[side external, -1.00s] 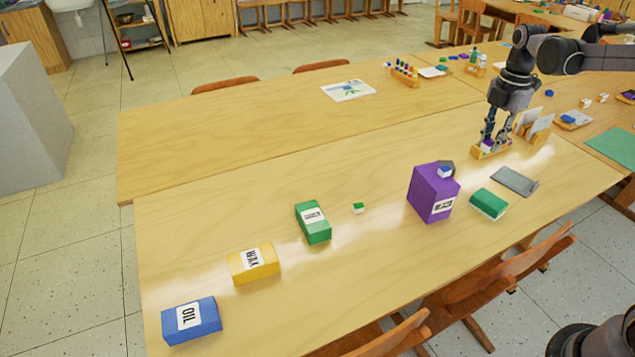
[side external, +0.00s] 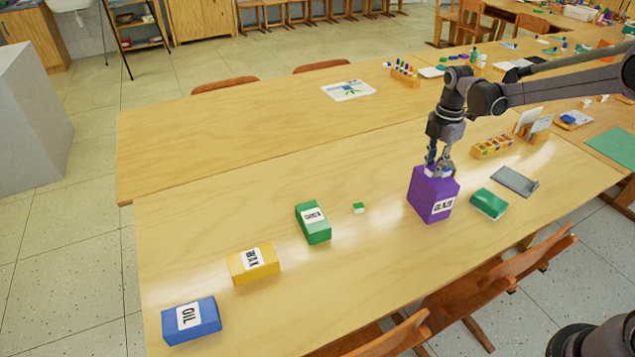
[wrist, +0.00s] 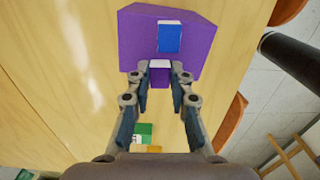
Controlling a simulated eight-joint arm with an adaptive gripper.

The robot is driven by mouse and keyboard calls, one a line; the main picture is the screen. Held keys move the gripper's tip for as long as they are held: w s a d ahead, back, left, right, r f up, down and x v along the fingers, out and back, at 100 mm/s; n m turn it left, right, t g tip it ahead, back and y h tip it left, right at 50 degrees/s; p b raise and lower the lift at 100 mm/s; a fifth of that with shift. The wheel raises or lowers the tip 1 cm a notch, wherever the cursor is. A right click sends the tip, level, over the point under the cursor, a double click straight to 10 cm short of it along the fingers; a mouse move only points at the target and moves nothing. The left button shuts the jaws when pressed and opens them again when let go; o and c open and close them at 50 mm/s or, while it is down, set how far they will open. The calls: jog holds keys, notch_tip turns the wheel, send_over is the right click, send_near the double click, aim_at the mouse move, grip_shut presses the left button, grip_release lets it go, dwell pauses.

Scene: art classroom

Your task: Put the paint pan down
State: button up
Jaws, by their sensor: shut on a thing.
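My gripper (side external: 438,168) is shut on a small paint pan (wrist: 160,72) with a white part and a purple part, seen between the fingertips in the wrist view. The gripper is over the purple GLAZE box (side external: 432,196). That box also shows in the wrist view (wrist: 205,45), with a blue-and-white pan (wrist: 169,37) on its top, close to the held pan. I cannot tell whether the held pan touches the box. A small green-and-white pan (side external: 358,208) lies on the table beside the green box (side external: 312,222).
A yellow WAX box (side external: 254,263) and a blue OIL box (side external: 191,320) stand at the left. A wooden rack (side external: 492,147) is behind the gripper at the right. A green block (side external: 488,204) and a grey flat tray (side external: 514,181) lie right of the GLAZE box.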

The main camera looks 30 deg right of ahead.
jog(key=shift+f, duration=0.4)
jog(key=o, duration=0.9)
jog(key=shift+f, duration=0.1)
jog(key=shift+c, duration=0.2)
